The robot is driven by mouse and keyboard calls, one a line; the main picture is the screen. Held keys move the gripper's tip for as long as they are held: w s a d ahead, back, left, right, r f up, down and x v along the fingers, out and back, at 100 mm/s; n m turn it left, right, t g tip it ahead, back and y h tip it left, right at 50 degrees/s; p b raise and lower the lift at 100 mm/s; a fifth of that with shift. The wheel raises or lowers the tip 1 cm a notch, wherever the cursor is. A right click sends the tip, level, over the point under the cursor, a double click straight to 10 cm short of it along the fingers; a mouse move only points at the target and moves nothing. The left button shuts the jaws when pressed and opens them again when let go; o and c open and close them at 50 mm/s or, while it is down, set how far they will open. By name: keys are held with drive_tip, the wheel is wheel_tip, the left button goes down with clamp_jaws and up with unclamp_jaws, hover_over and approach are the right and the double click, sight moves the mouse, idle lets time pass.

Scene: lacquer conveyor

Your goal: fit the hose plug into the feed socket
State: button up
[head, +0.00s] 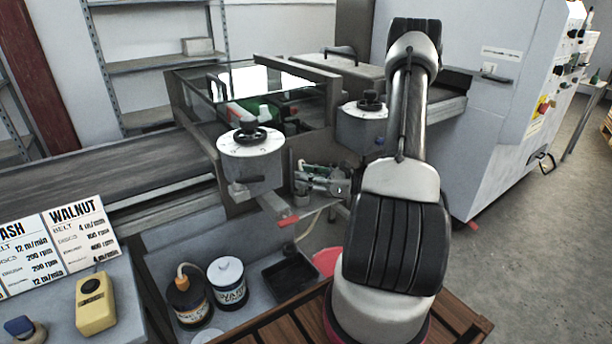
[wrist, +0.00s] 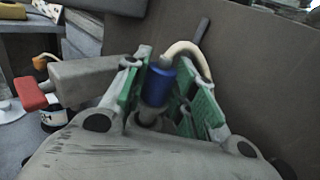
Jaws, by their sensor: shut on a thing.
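My gripper (head: 318,182) is beside the machine's side panel, below and between the two round dial housings. In the wrist view its green-padded fingers (wrist: 158,92) are shut around the hose plug, which has a blue collar (wrist: 160,84). A cream hose (wrist: 188,50) leaves the plug's far end and loops right. A grey cylindrical part (wrist: 152,113) shows below the collar, between the fingers; I cannot tell whether it belongs to the plug. In the head view the gripper hides the plug, and the pale hose (head: 317,210) hangs below. I cannot make out the feed socket in either view.
A grey lever with a red tip (head: 289,221) juts out near my gripper; it shows at left in the wrist view (wrist: 30,95). Dial housings (head: 251,165) stand at the panel. Below are cans (head: 228,283), a black tray (head: 291,277) and a yellow device (head: 95,303).

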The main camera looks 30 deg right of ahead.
drive_tip(key=shift+f, duration=1.45)
drive_tip(key=o, duration=1.1)
drive_tip(key=v, duration=1.2)
